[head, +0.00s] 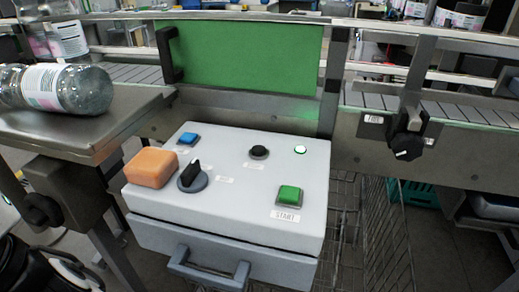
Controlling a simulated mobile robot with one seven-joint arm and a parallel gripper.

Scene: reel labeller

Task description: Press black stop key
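The control box (240,215) has a pale grey, sloping top with several controls. A round black key (258,152) sits toward the back, right of the middle, with a small label below it too small to read. A square green key (289,196) near the front right is marked START. A black rotary knob (192,177) on a grey round base stands at the left. A small white lamp (300,149) looks lit. Nothing covers the black key. My gripper is not in view.
An orange block (152,167) rests on the box's left edge beside the knob. A clear bottle (58,88) lies on the metal table (95,125) at left. A green panel (243,57) stands behind the box, before the conveyor (450,108). A grey handle (208,270) projects in front.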

